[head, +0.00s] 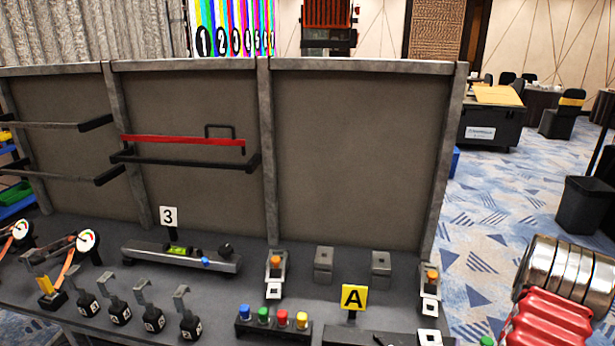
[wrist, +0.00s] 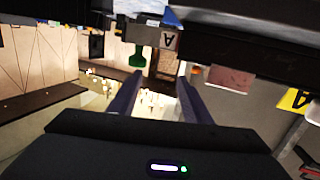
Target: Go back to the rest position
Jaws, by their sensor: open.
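My gripper (wrist: 157,92) shows in the wrist view with its two dark fingers apart and nothing visible between them.
The grey bench (head: 215,285) holds a yellow A sign (head: 354,298), coloured buttons (head: 272,319), a level on a bar (head: 180,256), black numbered blocks (head: 153,319) and gauges (head: 86,241). A panel wall (head: 360,150) stands behind. Carpet (head: 500,215) lies open at right, near a black bin (head: 583,205).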

